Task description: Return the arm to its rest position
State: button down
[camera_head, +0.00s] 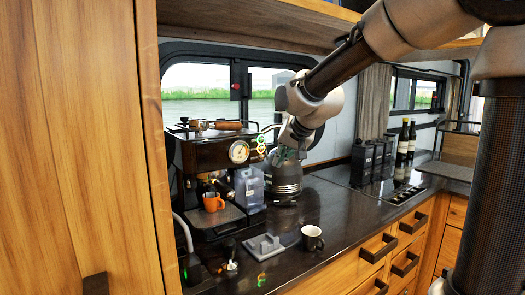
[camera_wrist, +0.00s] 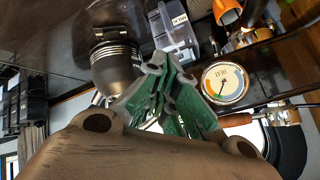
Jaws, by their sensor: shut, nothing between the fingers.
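My gripper (camera_wrist: 165,72) shows in the wrist view with its green fingers together and nothing between them. The machine's round gauge (camera_wrist: 226,82) lies close to the right of the fingers in the wrist view. I cannot tell whether the fingers touch the grinder.
An orange cup (camera_head: 213,202) stands on the machine's tray. A clear container (camera_head: 250,188) stands beside it. A dark mug (camera_head: 312,238) and a grey tamping stand (camera_head: 263,246) are on the front counter. Black canisters (camera_head: 362,160) and bottles (camera_head: 403,142) stand at right. A shelf (camera_head: 270,22) hangs overhead.

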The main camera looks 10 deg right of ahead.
jog(key=s+d+f+n+g+h, duration=0.1)
jog(key=s+d, duration=0.4)
jog(key=s, duration=0.5)
jog(key=s+d+f+n+g, duration=0.1)
jog(key=s+d+f, duration=0.2)
jog(key=s, duration=0.8)
jog(key=s+d+f+n+g+h, duration=0.1)
jog(key=s+d+f+n+g, duration=0.1)
jog(key=s+d, duration=0.4)
jog(key=shift+s+d+h, duration=0.3)
jog(key=shift+s, duration=2)
dwell(3.0)
